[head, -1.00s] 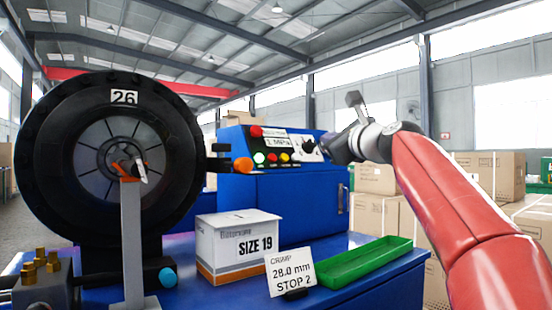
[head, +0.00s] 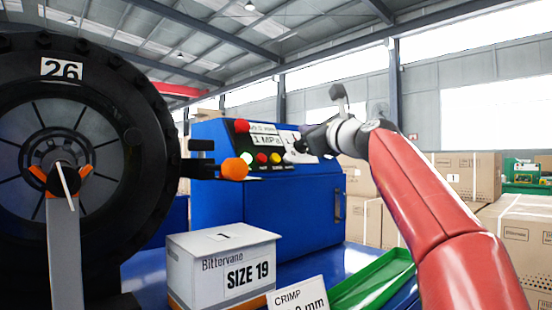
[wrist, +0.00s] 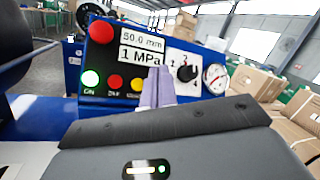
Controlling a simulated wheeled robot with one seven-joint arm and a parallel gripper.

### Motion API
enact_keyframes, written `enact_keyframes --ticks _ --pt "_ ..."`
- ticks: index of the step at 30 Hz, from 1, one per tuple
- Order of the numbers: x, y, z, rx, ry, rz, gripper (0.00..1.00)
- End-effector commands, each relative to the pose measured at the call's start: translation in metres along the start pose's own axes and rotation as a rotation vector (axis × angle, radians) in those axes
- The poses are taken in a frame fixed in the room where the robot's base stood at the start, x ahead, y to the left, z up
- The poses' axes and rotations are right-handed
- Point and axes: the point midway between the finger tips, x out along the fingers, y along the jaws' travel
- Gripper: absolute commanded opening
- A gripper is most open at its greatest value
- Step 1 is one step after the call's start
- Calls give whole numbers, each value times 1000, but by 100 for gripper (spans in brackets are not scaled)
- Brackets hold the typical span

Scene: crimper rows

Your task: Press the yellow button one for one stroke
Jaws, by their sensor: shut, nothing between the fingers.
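The yellow button (wrist: 137,85) sits at the right end of a row of round buttons on a black control panel. It also shows in the head view (head: 275,158), to the left of my gripper. My gripper (wrist: 157,86) is shut and empty, in front of the panel. In the wrist view its fingertips lie just right of the yellow button. I cannot tell whether they touch the panel. In the head view my gripper (head: 303,145) overlaps the panel's right part.
Left of the yellow button are a red button (wrist: 114,82) and a lit green one (wrist: 90,78). A large red button (wrist: 101,32) is above. A selector knob (wrist: 187,72) and gauge (wrist: 215,77) are right. An orange ball (head: 235,169) protrudes beside the blue cabinet (head: 290,210).

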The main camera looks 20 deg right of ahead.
Motion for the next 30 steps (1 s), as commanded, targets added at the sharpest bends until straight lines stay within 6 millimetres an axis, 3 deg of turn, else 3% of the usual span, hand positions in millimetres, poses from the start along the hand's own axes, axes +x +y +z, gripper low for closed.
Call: enact_keyframes --ticks 18,30 --pt "52 39 -37 1 -1 4 0" --pt "60 44 -44 0 1 1 0"
